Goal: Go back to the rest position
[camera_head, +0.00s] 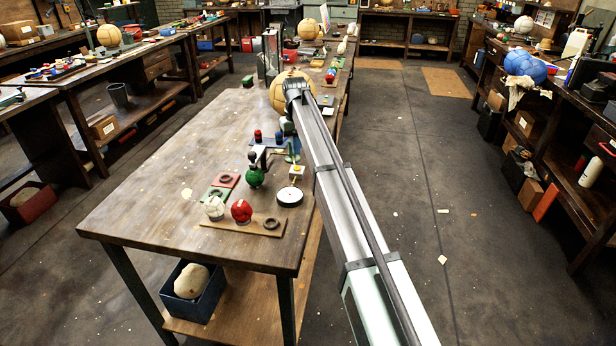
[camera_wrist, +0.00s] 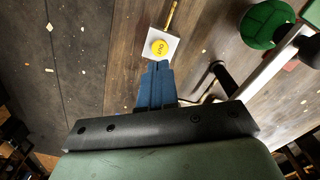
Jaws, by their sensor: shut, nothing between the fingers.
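My gripper shows in the wrist view (camera_wrist: 156,75) as blue fingers closed together with nothing between them. Their tips appear beside a white block with a yellow button (camera_wrist: 158,47) marked OUT. In the head view my arm reaches in from the lower right over the bench (camera_head: 160,150), and the gripper hangs near its far end, partly hidden by the arm. The yellow button also shows in the head view (camera_head: 297,170). Whether the fingertips touch the block cannot be told.
A green ball (camera_head: 255,178) sits by a black-topped post left of the button. A red ball (camera_head: 241,211) and a pale ball (camera_head: 214,207) rest on a wooden board near the front edge. A white disc (camera_head: 290,196) lies nearby. The bench's left part is clear.

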